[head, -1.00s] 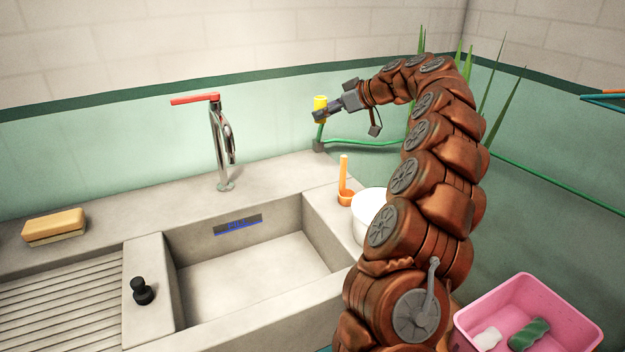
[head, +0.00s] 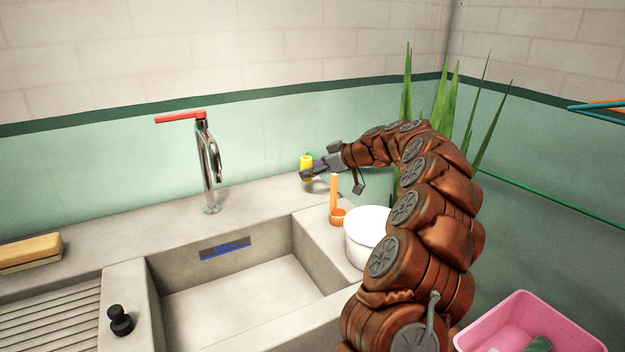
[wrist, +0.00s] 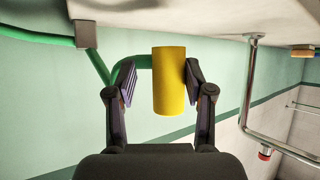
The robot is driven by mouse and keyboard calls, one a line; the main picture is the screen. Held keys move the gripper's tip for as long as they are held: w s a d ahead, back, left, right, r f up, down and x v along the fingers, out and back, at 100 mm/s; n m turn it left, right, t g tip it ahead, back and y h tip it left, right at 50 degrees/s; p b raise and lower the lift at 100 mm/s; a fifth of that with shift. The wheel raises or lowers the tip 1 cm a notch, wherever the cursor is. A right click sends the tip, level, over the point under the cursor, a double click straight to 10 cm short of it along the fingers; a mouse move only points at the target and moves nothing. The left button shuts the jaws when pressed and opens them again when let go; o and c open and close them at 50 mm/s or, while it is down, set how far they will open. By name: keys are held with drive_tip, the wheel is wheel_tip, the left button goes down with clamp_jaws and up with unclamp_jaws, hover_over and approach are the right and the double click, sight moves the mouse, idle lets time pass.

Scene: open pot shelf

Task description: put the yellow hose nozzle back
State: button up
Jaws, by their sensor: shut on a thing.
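The yellow hose nozzle (head: 306,164) is held upright in my gripper (head: 308,174), low above the back of the counter, right of the tap. In the wrist view, which looks upside down, the nozzle (wrist: 169,82) stands between the two fingers of my gripper (wrist: 160,85). The right finger touches it; a gap shows at the left finger. A green hose (wrist: 40,37) runs behind the nozzle and passes a grey block (wrist: 87,34) at the counter.
A tap with a red lever (head: 207,165) stands left of my gripper. An orange ladle (head: 335,200) and a white pot (head: 367,235) stand in front of it on the right. A soap bar or sponge (head: 30,252) and black plug (head: 120,320) are left; a pink tub (head: 500,315) is lower right.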

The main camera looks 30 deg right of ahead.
wheel_tip(320, 180, down, 3)
drive_tip(key=shift+f, duration=0.1)
